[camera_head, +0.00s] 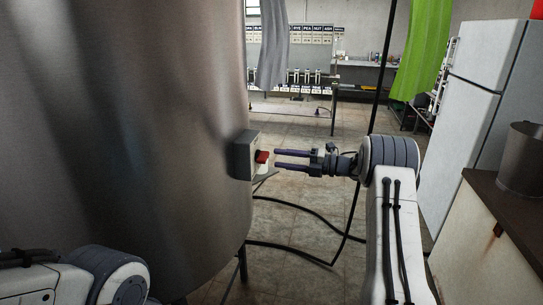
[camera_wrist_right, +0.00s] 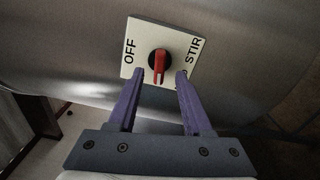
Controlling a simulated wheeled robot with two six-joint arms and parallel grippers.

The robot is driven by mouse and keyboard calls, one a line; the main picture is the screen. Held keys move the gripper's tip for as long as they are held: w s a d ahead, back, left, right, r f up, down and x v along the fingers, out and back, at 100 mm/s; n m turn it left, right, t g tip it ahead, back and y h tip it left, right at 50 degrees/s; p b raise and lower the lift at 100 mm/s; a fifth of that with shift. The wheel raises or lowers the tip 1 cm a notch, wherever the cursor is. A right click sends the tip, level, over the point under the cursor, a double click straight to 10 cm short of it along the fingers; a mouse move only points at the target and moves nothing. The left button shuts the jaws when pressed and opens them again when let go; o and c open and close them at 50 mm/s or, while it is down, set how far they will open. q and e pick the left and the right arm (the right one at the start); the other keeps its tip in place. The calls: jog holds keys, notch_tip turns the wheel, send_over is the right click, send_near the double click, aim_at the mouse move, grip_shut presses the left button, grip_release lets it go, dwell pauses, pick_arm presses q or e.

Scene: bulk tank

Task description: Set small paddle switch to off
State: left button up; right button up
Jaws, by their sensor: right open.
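The paddle switch (camera_wrist_right: 159,66) is a small red handle on a dark round base. It sits on a white plate (camera_wrist_right: 138,47) marked OFF at the left and STIR at the right in the right wrist view. In the head view the red paddle (camera_head: 262,156) sticks out from a grey box (camera_head: 241,155) on the tank's side. My right gripper (camera_head: 275,159) points at it from the right, fingers apart. In the right wrist view the open fingers (camera_wrist_right: 159,73) flank the paddle's lower end with gaps on both sides; contact is not visible. My left gripper is out of view.
The large steel tank (camera_head: 120,130) fills the left side. Black cables (camera_head: 300,208) lie on the tiled floor. A white fridge (camera_head: 490,90) and a counter with a metal pot (camera_head: 522,160) stand at the right. The floor beyond my right gripper is mostly open.

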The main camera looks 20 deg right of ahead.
aim_at(268, 157)
jog(key=shift+x, duration=2)
grip_shut()
